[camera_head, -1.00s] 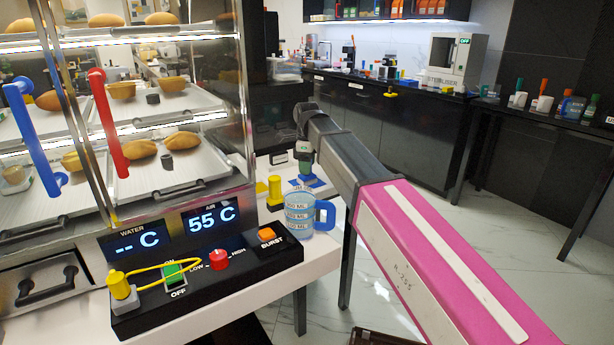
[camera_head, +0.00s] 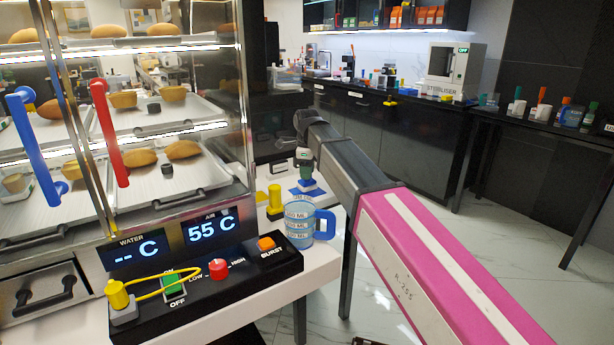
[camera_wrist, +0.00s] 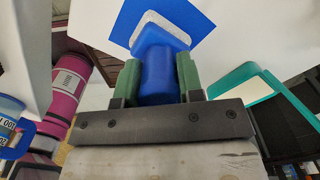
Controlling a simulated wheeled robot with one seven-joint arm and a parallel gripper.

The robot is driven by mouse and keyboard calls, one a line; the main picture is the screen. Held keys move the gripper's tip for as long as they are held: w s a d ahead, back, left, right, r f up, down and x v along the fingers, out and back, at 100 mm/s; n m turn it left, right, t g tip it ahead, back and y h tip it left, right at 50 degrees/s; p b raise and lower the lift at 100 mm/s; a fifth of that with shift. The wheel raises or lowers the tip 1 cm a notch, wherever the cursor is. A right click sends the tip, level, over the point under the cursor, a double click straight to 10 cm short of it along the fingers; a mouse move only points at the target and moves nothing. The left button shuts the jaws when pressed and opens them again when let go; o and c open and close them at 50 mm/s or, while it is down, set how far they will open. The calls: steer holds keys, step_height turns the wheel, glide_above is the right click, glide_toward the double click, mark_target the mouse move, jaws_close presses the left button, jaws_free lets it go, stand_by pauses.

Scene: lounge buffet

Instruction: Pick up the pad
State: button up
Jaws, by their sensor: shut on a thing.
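The pad (camera_wrist: 158,80) has a blue round handle and a pale grey-white block with blue on it at its far end. In the wrist view my gripper (camera_wrist: 158,64) has its green fingers shut on the handle from both sides. In the head view my gripper (camera_head: 304,157) points down at the white counter, with the pad (camera_head: 309,185) small under it. A flat blue sheet (camera_wrist: 198,14) lies under or behind the pad; I cannot tell whether the pad touches it.
A blue measuring cup (camera_head: 299,223) and a yellow object (camera_head: 275,198) stand close by the gripper. The heated food cabinet with its control panel (camera_head: 215,275) is at the left.

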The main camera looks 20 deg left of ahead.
step_height(320, 180, up, 3)
steer(key=s+a+r, duration=0.7)
steer(key=a, duration=0.2)
steer(key=shift+a, duration=0.15)
steer(key=shift+f, duration=0.1)
